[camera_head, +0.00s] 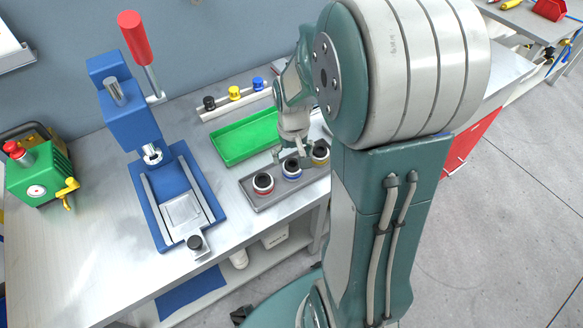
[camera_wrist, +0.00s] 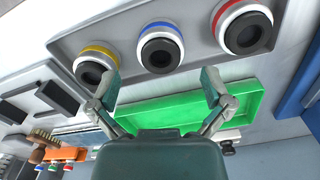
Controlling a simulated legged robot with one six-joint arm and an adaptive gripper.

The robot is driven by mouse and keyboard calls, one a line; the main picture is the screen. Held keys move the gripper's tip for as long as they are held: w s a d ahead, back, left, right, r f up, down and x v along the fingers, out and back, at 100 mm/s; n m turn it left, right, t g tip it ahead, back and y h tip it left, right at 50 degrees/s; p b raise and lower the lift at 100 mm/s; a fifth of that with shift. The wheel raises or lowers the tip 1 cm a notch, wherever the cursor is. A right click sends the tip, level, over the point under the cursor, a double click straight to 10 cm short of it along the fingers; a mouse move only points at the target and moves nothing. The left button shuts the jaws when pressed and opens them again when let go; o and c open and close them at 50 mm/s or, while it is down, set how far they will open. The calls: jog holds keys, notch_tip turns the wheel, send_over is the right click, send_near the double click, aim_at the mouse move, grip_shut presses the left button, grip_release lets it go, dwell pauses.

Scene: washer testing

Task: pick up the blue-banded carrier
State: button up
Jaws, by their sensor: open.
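The blue-banded carrier (camera_head: 291,168) is a white ring with a blue band and a dark centre. It sits upright in the middle of a grey tray (camera_head: 262,204), between a red-banded carrier (camera_head: 263,183) and a yellow-banded carrier (camera_head: 320,153). In the wrist view the blue-banded carrier (camera_wrist: 160,47) lies ahead of my gripper (camera_wrist: 160,82), roughly centred between its spread fingers. The left finger shows close to the yellow-banded carrier (camera_wrist: 98,62). In the head view my gripper (camera_head: 292,153) is just above and behind the row, open and empty.
An empty green tray (camera_head: 240,137) lies behind the grey tray. A blue press with a red handle (camera_head: 135,38) stands left, with a green box (camera_head: 38,175) beyond it. Black, yellow and blue knobs stand on a rail (camera_head: 234,104) at the back.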

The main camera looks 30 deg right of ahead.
aim_at(292, 164)
notch_tip(292, 164, down, 5)
jog(key=shift+w+f, duration=0.1)
jog(key=shift+f, duration=0.1)
jog(key=c, duration=1.2)
